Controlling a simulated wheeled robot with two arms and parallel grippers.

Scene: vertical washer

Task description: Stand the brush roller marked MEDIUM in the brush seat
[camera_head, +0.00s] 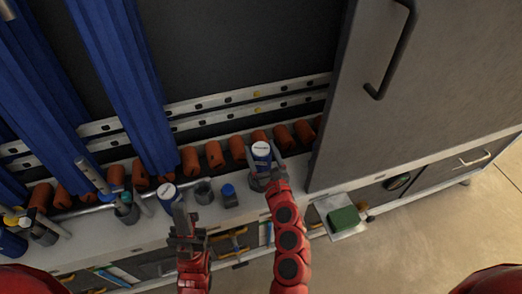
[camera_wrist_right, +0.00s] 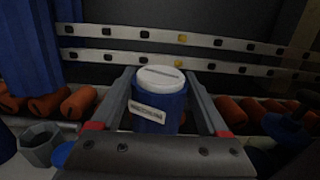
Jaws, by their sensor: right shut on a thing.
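My right gripper (camera_head: 264,172) is shut on a blue roller with a white cap (camera_head: 261,150), near the shelf's right end. In the right wrist view the roller (camera_wrist_right: 155,110) stands upright between the fingers, with a white label whose lettering is too small to read surely. A second blue roller with a white top (camera_head: 167,192) is left of it on the ledge. A grey open cup (camera_head: 203,192), possibly the brush seat, stands between them. My left gripper (camera_head: 186,222) is in front of the ledge, apart from the rollers; its jaw opening is unclear.
Orange rollers (camera_head: 214,154) line the back of the ledge. A small blue-topped item (camera_head: 228,191) stands beside the cup. Blue curtains (camera_head: 125,80) hang at left. A grey door (camera_head: 430,90) closes off the right. A green block (camera_head: 343,219) is at lower right.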

